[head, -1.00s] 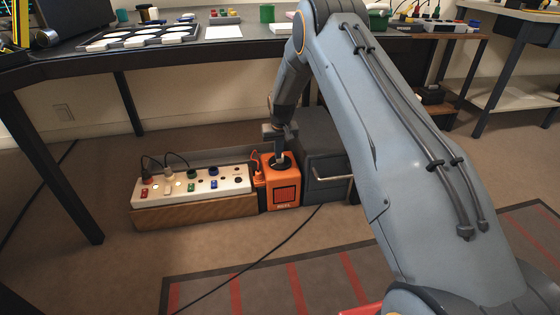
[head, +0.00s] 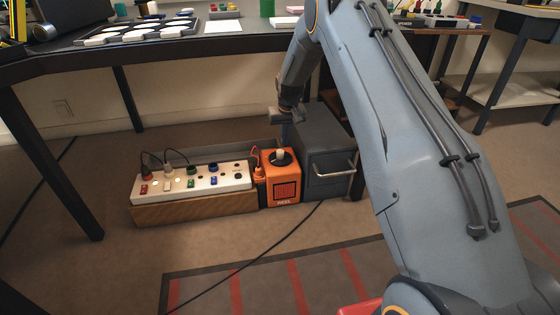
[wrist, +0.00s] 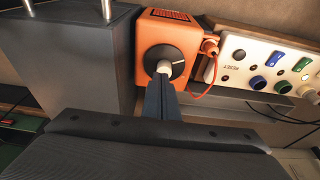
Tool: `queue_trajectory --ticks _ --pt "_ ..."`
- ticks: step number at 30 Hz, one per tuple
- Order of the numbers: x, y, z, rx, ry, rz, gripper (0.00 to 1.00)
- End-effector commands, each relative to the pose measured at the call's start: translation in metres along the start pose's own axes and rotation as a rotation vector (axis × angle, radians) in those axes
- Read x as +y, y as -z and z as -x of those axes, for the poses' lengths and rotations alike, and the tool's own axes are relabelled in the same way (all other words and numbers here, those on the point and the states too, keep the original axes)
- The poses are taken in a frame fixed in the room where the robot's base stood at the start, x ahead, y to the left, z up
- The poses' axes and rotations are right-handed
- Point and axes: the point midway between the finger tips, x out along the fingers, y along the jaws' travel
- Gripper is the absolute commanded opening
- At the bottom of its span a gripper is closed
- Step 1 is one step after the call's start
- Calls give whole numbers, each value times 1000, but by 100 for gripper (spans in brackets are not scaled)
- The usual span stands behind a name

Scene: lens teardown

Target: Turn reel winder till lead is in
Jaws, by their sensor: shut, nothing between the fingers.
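The orange reel box (head: 283,187) stands on the floor between the socket strip and a dark cabinet. Its black round winder (head: 287,161) with a pale knob (head: 280,154) is on top, and the winder also shows in the wrist view (wrist: 178,54). A short orange lead (wrist: 205,90) with an orange plug end (wrist: 210,46) hangs at the box's side by the strip. My gripper (head: 284,138) is shut and empty, above and behind the winder. In the wrist view its fingertips (wrist: 160,82) point at the knob; whether they touch it I cannot tell.
A white socket strip (head: 205,181) with plugs sits on a wooden block, left of the reel. The dark cabinet (head: 326,150) with a bar handle stands close on the right. The desk edge (head: 150,50) is overhead. A black cable crosses the floor in front.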

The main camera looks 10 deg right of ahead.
Motion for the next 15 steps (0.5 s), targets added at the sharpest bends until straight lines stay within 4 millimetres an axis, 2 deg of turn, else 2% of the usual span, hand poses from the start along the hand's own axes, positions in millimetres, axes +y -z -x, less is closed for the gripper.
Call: queue_trajectory --ticks 8,15 --pt "2 -4 -16 -2 0 0 0" --pt "2 -11 -44 -2 0 0 0"
